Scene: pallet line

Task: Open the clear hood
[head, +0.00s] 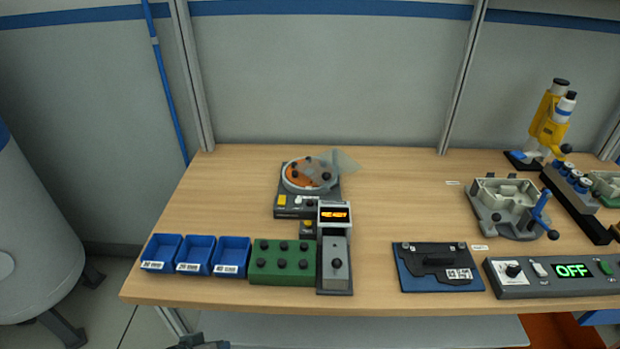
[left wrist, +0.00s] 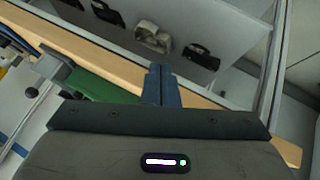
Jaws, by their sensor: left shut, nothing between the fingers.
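The clear hood (head: 343,161) is a thin see-through sheet on the small round device (head: 288,187) at the middle-left of the table. It appears tilted up, its right part sticking out past the device's back right. An orange disc with dark round spots (head: 300,172) shows beneath it. My left gripper (head: 198,342) shows only as a dark piece at the bottom edge of the head view, in front of the table and well away from the hood. In the left wrist view its fingers (left wrist: 157,85) are together and empty. My right gripper is not in view.
Blue bins (head: 195,268), a green block with knobs (head: 283,275) and a grey unit (head: 335,285) stand at the front. A dark blue plate (head: 440,282), an OFF panel (head: 515,289) and a fixture (head: 492,218) are to the right.

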